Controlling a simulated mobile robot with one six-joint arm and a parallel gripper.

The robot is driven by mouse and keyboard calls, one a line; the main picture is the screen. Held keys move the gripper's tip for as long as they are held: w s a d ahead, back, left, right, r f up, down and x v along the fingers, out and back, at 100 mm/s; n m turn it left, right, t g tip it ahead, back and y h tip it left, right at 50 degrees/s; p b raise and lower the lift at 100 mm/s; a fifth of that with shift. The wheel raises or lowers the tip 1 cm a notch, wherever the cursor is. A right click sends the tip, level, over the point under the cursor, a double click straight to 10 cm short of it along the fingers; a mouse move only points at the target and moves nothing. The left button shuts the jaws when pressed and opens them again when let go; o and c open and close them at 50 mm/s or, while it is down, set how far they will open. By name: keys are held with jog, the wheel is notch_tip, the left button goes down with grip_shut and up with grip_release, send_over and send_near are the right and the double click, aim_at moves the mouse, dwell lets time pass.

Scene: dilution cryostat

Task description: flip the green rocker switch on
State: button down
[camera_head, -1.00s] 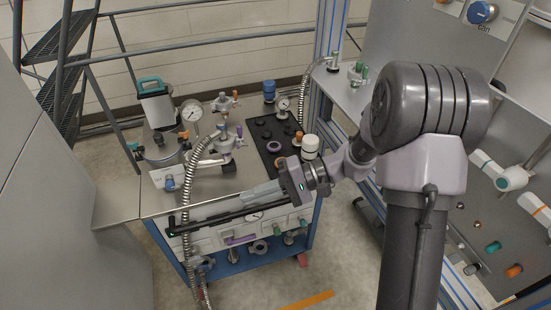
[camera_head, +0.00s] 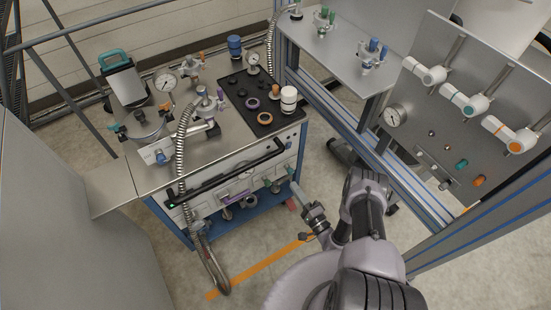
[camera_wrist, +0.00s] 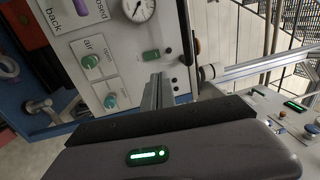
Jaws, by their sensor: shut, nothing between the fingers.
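A green rocker switch (camera_wrist: 151,55) is on the white front panel (camera_wrist: 110,55) of the cart, beside a small black button, in the wrist view. Whether it is on or off I cannot tell. My gripper (camera_wrist: 156,78) is shut and empty. Its fingertips appear just below the switch in the wrist view; I cannot tell whether they touch the panel. In the head view my gripper (camera_head: 291,184) is at the right end of the cart's front, and the switch cannot be made out there.
A round gauge (camera_wrist: 139,9) and teal knobs (camera_wrist: 111,100) are near the switch. A black handle bar (camera_head: 230,172) crosses the cart's front, and a ribbed hose (camera_head: 180,150) hangs at its left. A blue-edged frame (camera_head: 330,115) stands right of the cart. Floor in front is open.

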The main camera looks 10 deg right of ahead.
jog(key=b+x, duration=0.6)
jog(key=x, duration=0.8)
